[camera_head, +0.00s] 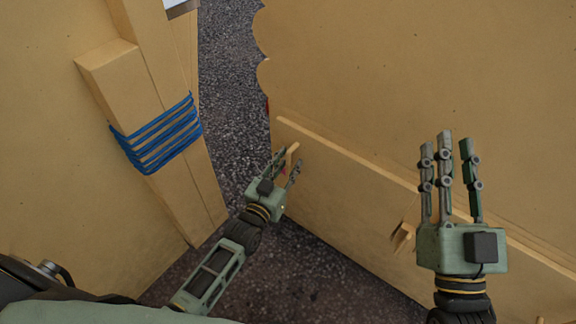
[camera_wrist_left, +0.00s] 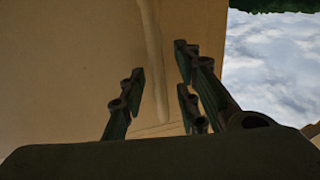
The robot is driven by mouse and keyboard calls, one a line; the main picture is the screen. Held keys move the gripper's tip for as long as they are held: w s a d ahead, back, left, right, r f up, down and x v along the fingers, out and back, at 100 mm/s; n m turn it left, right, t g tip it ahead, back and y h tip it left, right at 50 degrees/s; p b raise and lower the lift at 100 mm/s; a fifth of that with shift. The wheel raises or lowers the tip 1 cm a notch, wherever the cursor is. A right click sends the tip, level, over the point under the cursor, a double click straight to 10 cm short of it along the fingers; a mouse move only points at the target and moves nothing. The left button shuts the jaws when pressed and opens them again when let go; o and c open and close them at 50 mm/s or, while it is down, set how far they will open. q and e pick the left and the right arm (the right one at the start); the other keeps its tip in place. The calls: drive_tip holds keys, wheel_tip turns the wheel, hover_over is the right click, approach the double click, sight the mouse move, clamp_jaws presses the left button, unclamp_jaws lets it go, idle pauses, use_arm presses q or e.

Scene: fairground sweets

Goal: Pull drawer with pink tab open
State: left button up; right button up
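A tan wooden cabinet front (camera_head: 340,190) carries small wooden handles. One handle (camera_head: 292,156) shows between the fingers of my left gripper (camera_head: 288,163); contact cannot be told. A tiny pinkish-red patch (camera_head: 285,170) shows beside these fingers, too small to identify as the tab. In the left wrist view the fingers (camera_wrist_left: 158,82) are apart, with a pale wooden strip (camera_wrist_left: 152,60) beyond the gap. Another handle (camera_head: 402,237) sits on the front further right; no pink shows on it. My right gripper (camera_head: 450,158) is open and empty, fingers pointing up the picture, in front of the panel.
A wooden post (camera_head: 180,190) wrapped with blue cord (camera_head: 160,137) stands at the left. Dark speckled floor (camera_head: 228,80) shows in the gap between post and cabinet. A large upper panel (camera_head: 400,70) with a scalloped edge fills the upper right.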

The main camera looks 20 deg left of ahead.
use_arm(q)
clamp_jaws()
idle(0.6)
